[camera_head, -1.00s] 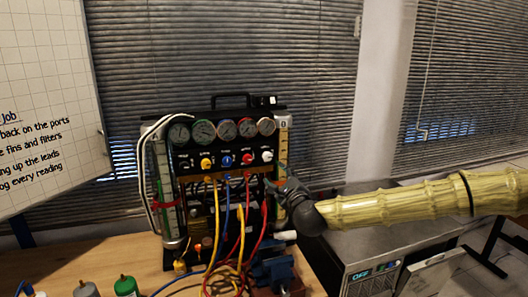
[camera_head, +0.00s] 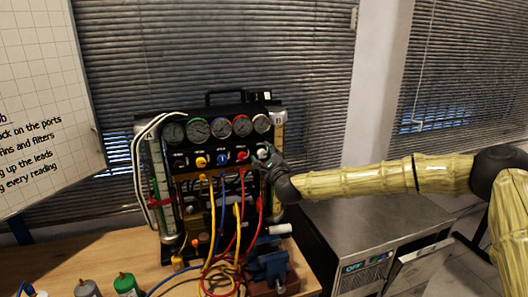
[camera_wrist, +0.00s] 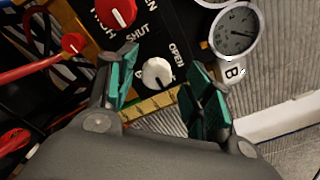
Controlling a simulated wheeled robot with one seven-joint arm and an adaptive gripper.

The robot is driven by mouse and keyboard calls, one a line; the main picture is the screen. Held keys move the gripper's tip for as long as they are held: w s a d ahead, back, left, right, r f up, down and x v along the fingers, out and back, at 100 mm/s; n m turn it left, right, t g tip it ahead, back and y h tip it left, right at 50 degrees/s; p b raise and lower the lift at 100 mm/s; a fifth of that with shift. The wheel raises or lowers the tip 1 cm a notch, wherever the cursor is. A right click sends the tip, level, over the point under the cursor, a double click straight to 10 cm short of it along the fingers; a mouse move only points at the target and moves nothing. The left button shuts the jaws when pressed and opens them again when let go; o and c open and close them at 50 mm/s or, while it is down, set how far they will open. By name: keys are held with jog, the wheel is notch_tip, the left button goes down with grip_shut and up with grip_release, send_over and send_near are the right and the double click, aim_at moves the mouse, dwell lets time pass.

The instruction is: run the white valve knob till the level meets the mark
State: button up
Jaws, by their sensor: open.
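The white valve knob (camera_wrist: 157,73) sits on the black panel between the words SHUT and OPEN. In the head view the white knob (camera_head: 262,153) is the rightmost of the row, partly covered by my gripper (camera_head: 272,162). In the wrist view my gripper (camera_wrist: 160,84) is open, with one green-padded finger on each side of the knob; I see gaps on both sides. The left sight tube (camera_head: 157,185), labelled A, has a red band; the right tube (camera_head: 279,135), labelled B, is partly hidden by my gripper. I cannot make out a level or mark.
A red knob (camera_wrist: 115,12) is close beside the left finger. A gauge (camera_wrist: 236,30) is above right. Yellow, blue and red hoses (camera_head: 238,210) hang below the panel. A blue vise (camera_head: 272,268) and small bottles (camera_head: 126,285) stand on the wooden bench (camera_head: 110,256).

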jog(key=shift+w+a+f, duration=0.3)
jog(key=shift+w, duration=0.3)
jog(key=shift+s+d+r, duration=0.1)
jog(key=shift+s+d, duration=0.05)
jog(key=c, duration=1)
